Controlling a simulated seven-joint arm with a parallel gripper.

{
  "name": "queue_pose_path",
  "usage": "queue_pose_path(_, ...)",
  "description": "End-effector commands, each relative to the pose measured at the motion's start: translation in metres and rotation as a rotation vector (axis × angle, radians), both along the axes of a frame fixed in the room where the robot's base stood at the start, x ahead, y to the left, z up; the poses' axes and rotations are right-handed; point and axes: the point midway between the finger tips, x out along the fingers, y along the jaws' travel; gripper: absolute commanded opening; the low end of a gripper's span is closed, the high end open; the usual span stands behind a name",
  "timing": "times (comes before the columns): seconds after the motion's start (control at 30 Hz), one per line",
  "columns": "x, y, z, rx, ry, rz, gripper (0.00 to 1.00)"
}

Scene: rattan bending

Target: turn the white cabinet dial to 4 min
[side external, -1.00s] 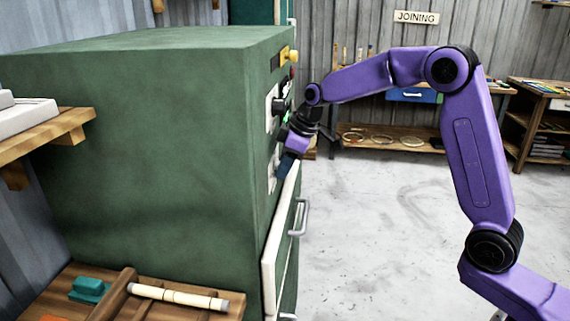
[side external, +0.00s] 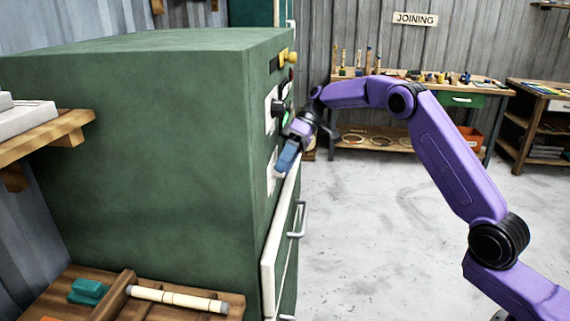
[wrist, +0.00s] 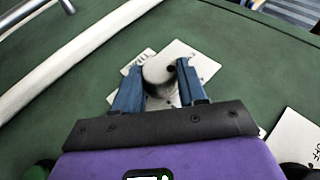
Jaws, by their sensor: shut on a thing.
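The white dial (wrist: 160,73) sits on a white plate (wrist: 197,62) on the green cabinet front, with a dark spot on its rim. In the wrist view my gripper (wrist: 158,68) has one blue finger on each side of the dial and is shut on it. Small print on the plate is too blurred to read, so the setting cannot be told. In the side view my gripper (side external: 283,165) is against the lower plate, and its fingers and wrist hide the dial.
The green cabinet (side external: 150,150) also carries a black knob (side external: 277,107) above my gripper and a yellow knob (side external: 289,57) near the top. A wooden shelf (side external: 45,140) stands at left. The floor at right is clear.

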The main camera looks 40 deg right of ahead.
Motion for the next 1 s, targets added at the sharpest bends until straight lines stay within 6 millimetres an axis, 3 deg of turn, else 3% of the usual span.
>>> queue_pose_path(0.77,0.0008,-0.0014,-0.0008,0.068,0.071,-0.002,0.11)
queue_pose_path(0.8,0.0008,-0.0014,-0.0008,0.068,0.07,-0.002,0.54)
queue_pose_path(0.83,0.0009,-0.0014,-0.0009,0.068,0.07,-0.002,0.64)
queue_pose_path(1.0,0.0008,-0.0012,-0.0011,0.068,0.07,-0.001,0.67)
